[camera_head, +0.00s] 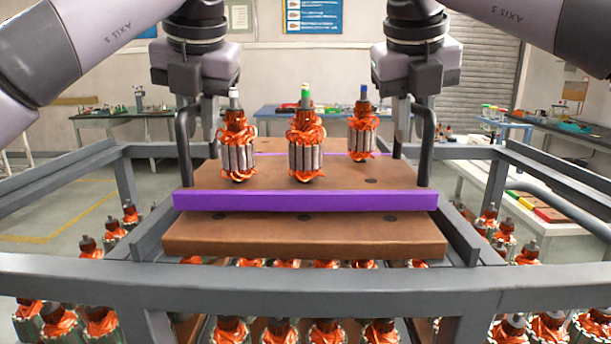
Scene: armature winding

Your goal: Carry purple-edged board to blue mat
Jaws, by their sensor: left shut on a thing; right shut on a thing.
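The purple-edged board (305,201) is brown on top and level, above another brown board (300,236) in the grey frame. A dark gap shows between the two boards. Three copper-wound armatures stand upright on it: one with a white tip (238,150), one with a green tip (305,150) and one with a blue tip (362,135). My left gripper (197,108) is shut on the dark handle at the board's left end. My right gripper (408,108) is shut on the handle at the right end. I cannot make out a blue mat.
A grey metal frame (300,278) surrounds the boards, with several armatures below and at both sides. Workbenches stand behind; the floor (60,200) at left is open.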

